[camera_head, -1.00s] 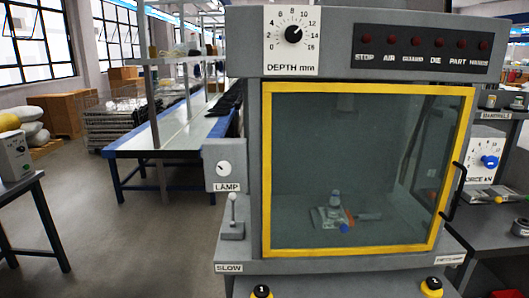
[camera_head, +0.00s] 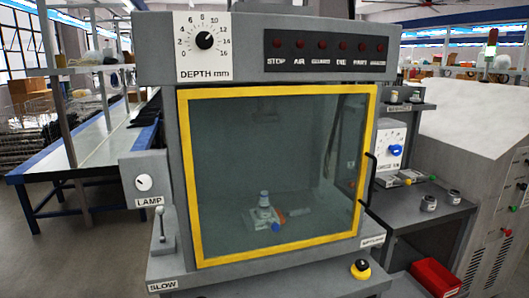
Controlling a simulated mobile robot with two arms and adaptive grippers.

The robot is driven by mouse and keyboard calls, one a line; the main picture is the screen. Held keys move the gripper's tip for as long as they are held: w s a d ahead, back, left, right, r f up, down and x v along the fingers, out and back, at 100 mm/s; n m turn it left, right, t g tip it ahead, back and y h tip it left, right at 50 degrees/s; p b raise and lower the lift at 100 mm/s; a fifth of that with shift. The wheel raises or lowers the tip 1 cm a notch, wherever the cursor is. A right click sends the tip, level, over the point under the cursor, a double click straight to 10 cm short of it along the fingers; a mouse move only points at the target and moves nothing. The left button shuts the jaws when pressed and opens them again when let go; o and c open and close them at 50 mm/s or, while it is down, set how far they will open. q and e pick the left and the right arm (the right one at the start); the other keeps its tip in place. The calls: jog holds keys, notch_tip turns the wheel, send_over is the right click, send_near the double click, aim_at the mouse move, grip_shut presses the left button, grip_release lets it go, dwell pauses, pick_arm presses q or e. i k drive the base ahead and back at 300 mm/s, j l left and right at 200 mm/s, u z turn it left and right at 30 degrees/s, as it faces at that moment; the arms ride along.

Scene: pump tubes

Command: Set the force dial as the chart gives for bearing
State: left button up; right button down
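The force dial is a blue knob (camera_head: 395,150) on a white scale plate (camera_head: 401,138) labelled FORCE kN, to the right of the press. Its numbers are too small to read and its pointer setting cannot be told. No chart that I can make out is in view. The press (camera_head: 152,110) stands in the middle with its yellow-framed guard window (camera_head: 184,180) closed. A separate black depth dial (camera_head: 204,40) sits at its top left. Neither of my grippers is in view.
A shelf with small parts (camera_head: 405,106) is above the force dial. Dark cylindrical parts (camera_head: 428,203) stand on the side bench. A red bin (camera_head: 435,278) is below it. A large grey cabinet (camera_head: 480,130) stands at the right. Open floor (camera_head: 60,255) lies at the left.

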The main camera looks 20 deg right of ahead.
aim_at(396, 150)
jog(key=z, duration=1.25)
